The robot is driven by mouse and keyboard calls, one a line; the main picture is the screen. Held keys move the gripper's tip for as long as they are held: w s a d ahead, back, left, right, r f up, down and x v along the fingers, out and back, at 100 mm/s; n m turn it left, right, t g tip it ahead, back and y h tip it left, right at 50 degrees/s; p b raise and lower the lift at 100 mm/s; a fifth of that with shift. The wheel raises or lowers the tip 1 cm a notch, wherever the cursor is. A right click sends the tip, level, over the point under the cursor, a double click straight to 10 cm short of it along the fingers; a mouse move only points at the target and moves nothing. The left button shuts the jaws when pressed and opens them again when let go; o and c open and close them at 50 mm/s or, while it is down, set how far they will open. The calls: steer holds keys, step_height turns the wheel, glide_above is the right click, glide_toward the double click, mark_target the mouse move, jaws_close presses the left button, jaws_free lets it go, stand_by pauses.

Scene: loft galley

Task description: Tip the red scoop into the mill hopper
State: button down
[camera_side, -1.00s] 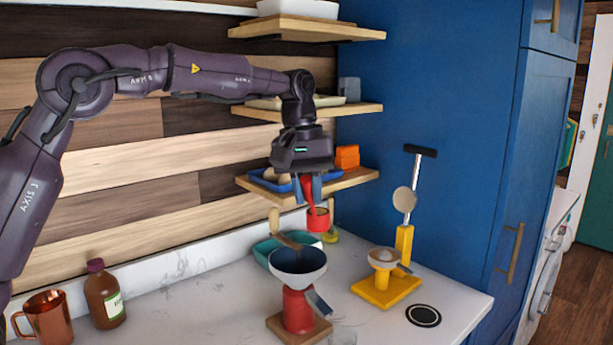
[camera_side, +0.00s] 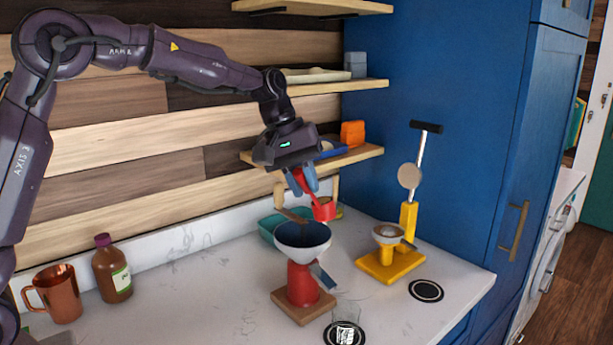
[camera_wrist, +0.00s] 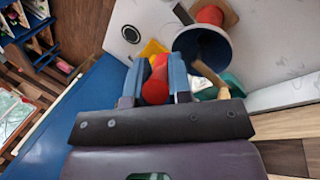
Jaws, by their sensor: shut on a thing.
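My gripper (camera_side: 303,184) is shut on the handle of the red scoop (camera_side: 325,210). The blue fingers close on it from both sides, and it also shows between them in the wrist view (camera_wrist: 155,88). The scoop's cup hangs above and a little right of the mill hopper (camera_side: 302,238), apart from it in the side view. What the cup holds cannot be made out. The hopper is a wide funnel, pale outside and dark blue inside, on a red mill body (camera_side: 301,284) with a wooden base. The hopper also shows in the wrist view (camera_wrist: 204,48).
A yellow stand (camera_side: 378,264) with a small bowl and a tall lever stands right of the mill. A teal tray (camera_side: 268,226) lies behind it. A clear glass (camera_side: 346,318) stands in front. A copper mug (camera_side: 58,292) and brown bottle (camera_side: 112,270) are left. Shelves hang behind.

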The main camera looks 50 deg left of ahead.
steer(key=s+a+f+t+h, duration=0.2)
steer(key=a+f+t+h, duration=0.1)
steer(key=f+t+h, duration=0.3)
steer(key=s+a+f+t+h, duration=0.2)
steer(key=f+t+h, duration=0.4)
steer(key=h, duration=0.5)
steer(key=shift+s+a+f+t, duration=0.15)
steer(key=shift+a+f+t, duration=0.15)
steer(key=shift+a+f, duration=0.5)
stand_by(1.8)
steer(key=shift+d+f, duration=0.2)
stand_by(1.7)
step_height(320, 180, up, 7)
stand_by(0.6)
steer(key=shift+n, duration=0.3)
